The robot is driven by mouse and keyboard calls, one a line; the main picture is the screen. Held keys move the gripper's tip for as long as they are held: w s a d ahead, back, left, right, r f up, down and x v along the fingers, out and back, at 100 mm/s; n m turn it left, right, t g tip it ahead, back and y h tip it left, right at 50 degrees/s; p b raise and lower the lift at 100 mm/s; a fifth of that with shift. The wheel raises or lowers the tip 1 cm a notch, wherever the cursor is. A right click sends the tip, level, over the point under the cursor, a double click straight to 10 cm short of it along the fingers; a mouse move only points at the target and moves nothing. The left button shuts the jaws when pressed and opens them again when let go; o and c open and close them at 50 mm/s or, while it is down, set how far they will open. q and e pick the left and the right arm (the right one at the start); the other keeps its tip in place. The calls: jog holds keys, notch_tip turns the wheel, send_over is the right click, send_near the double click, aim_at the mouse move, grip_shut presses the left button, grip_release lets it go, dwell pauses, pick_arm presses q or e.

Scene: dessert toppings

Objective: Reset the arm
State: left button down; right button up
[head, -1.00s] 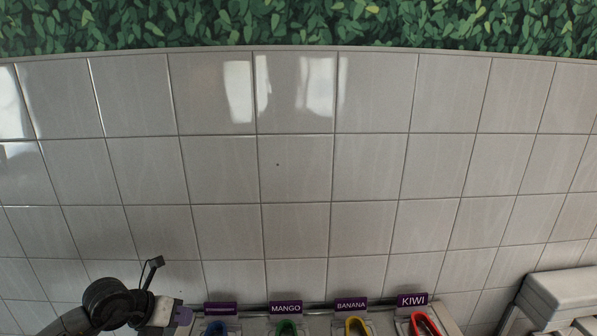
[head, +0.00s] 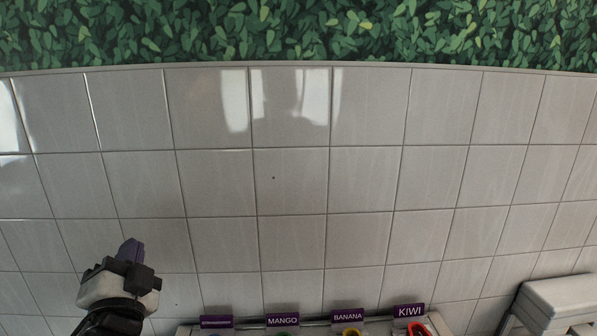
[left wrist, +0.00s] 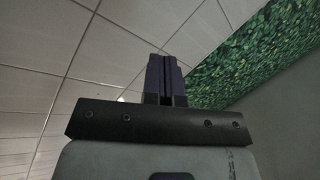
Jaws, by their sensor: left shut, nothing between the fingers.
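My left gripper (head: 131,246) is raised at the lower left of the head view, in front of the tiled wall, with its purple fingers pointing up. The fingers are shut against each other with nothing between them. They also show shut in the left wrist view (left wrist: 165,72), pointing toward the wall and the green leaves. My right gripper is not in view.
Along the bottom edge stand topping bins with purple labels: mango (head: 282,319), banana (head: 347,315) and kiwi (head: 409,310). Another label (head: 216,322) is too small to read. A pale grey appliance (head: 556,303) stands at the lower right. The tiled wall (head: 300,180) behind is bare.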

pick_arm(q)
jog(key=s+d+f+n+g+h+p, duration=0.1)
jog(key=s+d+f+g+h, duration=0.25)
jog(key=f, duration=0.65)
jog(key=s+d+f+n+g+h+p, duration=0.1)
jog(key=s+f+n+g+h+p, duration=0.1)
jog(key=s+f+g, duration=0.6)
jog(key=s+f+n+g+p, duration=0.2)
jog(key=s+f+g, duration=0.3)
jog(key=s+f, duration=1.7)
jog(key=shift+s+d+f+n+h+p, duration=0.3)
jog(key=shift+s+d+h+p, duration=0.15)
jog(key=shift+s+p, duration=0.55)
jog(key=c, duration=1.8)
grip_release()
jog(key=shift+s, duration=0.1)
